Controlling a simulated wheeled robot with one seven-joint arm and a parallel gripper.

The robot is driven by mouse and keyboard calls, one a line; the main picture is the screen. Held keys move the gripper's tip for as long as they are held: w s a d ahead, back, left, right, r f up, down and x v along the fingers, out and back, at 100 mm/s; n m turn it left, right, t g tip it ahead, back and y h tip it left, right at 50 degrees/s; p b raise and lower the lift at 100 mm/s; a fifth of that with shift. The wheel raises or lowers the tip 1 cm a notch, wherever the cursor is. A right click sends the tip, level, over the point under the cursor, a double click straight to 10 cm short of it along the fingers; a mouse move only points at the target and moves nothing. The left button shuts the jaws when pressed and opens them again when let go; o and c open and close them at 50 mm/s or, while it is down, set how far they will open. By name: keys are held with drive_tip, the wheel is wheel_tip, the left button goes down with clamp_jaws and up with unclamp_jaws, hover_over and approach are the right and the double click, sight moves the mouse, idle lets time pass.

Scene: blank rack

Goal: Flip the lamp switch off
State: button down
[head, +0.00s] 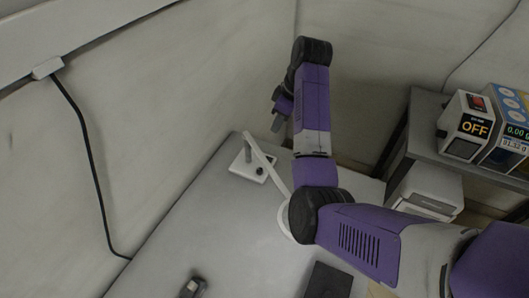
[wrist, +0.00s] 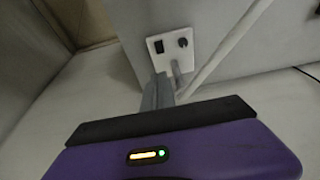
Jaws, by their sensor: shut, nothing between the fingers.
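A white plate (head: 240,168) lies on the grey table's far end in the head view, with a small black knob (head: 260,171) on it. The wrist view shows the plate (wrist: 171,57) with a black rocker switch (wrist: 159,47) and the knob (wrist: 183,42). The rocker's position is too small to read. A thin white lamp arm (head: 264,157) slants from near the plate toward a round white part, partly hidden by my arm. My gripper (head: 276,122) is above and right of the plate. In the wrist view its fingers (wrist: 160,92) are shut and empty, apart from the switch.
A black cable (head: 91,160) hangs down the left wall. Dark items lie at the table's near side. The table's left middle is clear.

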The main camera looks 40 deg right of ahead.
drive_tip(key=p, duration=0.2)
approach(270, 158)
drive_tip(key=w+f, duration=0.1)
drive_tip(key=f, duration=0.1)
drive_tip(key=w+a+f, duration=0.1)
drive_tip(key=w+f, duration=0.1)
drive_tip(key=shift+w+a+f, duration=0.2)
drive_tip(key=shift+w+f, duration=0.05)
drive_tip(key=shift+f, duration=0.9)
drive_tip(key=shift+w+f+g, duration=0.1)
drive_tip(key=shift+f+g, duration=0.15)
drive_tip(key=shift+g, duration=0.05)
drive_tip(key=shift+s+d+p, duration=0.25)
drive_tip(key=shift+s+p, duration=0.3)
drive_tip(key=shift+s, duration=0.3)
drive_tip(key=shift+w, duration=0.1)
